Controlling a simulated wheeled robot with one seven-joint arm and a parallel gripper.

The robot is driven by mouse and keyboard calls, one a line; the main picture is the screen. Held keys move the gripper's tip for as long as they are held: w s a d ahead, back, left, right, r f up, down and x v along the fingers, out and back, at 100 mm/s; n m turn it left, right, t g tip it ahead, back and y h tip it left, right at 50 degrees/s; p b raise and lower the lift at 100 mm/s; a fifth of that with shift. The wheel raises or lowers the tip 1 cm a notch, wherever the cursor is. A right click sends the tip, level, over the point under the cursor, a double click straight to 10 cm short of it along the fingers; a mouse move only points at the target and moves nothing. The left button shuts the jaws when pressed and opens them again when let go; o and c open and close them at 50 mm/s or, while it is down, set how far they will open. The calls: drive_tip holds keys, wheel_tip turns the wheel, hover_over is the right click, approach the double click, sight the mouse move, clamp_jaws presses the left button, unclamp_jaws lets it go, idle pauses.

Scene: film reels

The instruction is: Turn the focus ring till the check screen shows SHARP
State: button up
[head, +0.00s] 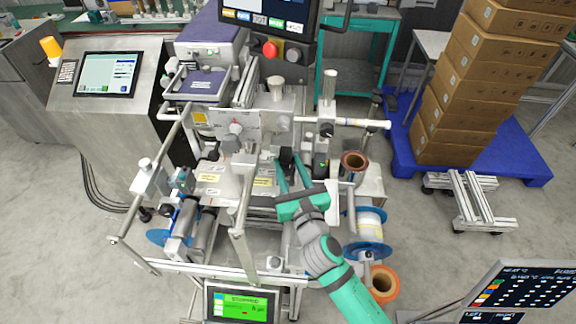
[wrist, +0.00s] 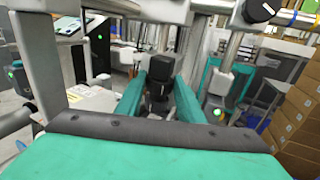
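My gripper (head: 289,163) reaches into the middle of the machine, its two teal fingers apart. A small black cylindrical unit (head: 287,156), which looks like the camera with the focus ring, stands between the fingers. In the wrist view the black unit (wrist: 158,85) is upright, with one finger on each side. I cannot tell whether either finger touches it. The ring's markings are too small to read. Which display is the check screen is unclear; no SHARP is readable. A green-lit panel (head: 241,305) at the bottom seems to read STOPPED.
A left console has a touchscreen (head: 108,74). A dark monitor (head: 264,16) hangs at the top, and another dark screen (head: 520,290) stands at lower right. Metal posts and rollers crowd the gripper. Boxes (head: 490,80) stand on a blue pallet (head: 520,165).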

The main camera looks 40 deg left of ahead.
drive_tip(key=shift+s+a+m+t+h, duration=0.25)
drive_tip(key=shift+m+t+h, duration=0.25)
drive_tip(key=shift+t, duration=0.1)
drive_tip(key=shift+s+a+m+t+h, duration=0.1)
drive_tip(key=shift+a+m+t+h, duration=0.05)
drive_tip(key=shift+m+t+h, duration=0.7)
drive_tip(key=shift+s+a+m+t+h, duration=0.1)
drive_tip(key=shift+m+t+h, duration=0.6)
drive_tip(key=shift+h, duration=0.25)
drive_tip(key=shift+f+h, duration=0.1)
drive_tip(key=shift+h, duration=0.2)
drive_tip(key=o, duration=1.1)
drive_tip(key=shift+c, duration=0.2)
drive_tip(key=shift+s+d, duration=0.1)
drive_tip(key=shift+d, duration=0.05)
drive_tip(key=shift+s+d, duration=0.15)
drive_tip(key=shift+s, duration=0.05)
drive_tip(key=shift+v, duration=3.4)
